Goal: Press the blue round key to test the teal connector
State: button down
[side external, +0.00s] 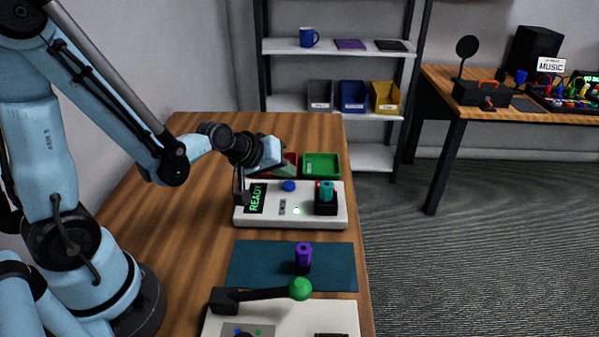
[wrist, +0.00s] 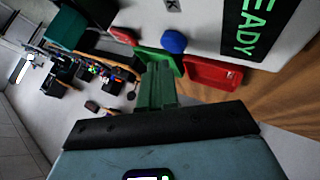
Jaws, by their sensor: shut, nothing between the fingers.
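The white tester box (side external: 290,219) stands on the wooden table with a green READY display (side external: 257,198). Its blue round key (side external: 289,186) sits near the top edge, and it shows in the wrist view (wrist: 173,42). The teal connector (side external: 326,191) stands upright in a black socket at the box's right; a teal block in the wrist view (wrist: 66,27) appears to be the same connector. My gripper (side external: 240,197) is shut and empty, pointing down by the display, left of the blue key and apart from it.
A red key (wrist: 123,36) is near the blue one. Green (side external: 321,164) and red (side external: 291,160) trays lie behind the box. In front, a purple connector (side external: 304,258) stands on a teal mat (side external: 252,265), and a green-knobbed lever (side external: 300,289) is nearer. Bare table lies to the left.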

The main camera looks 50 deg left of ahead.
aim_at(285, 186)
jog(key=shift+f, duration=0.15)
jog(key=shift+f, duration=0.3)
jog(key=shift+f, duration=0.4)
dwell(0.8)
jog(key=shift+r, duration=0.85)
jog(key=shift+r, duration=2.5)
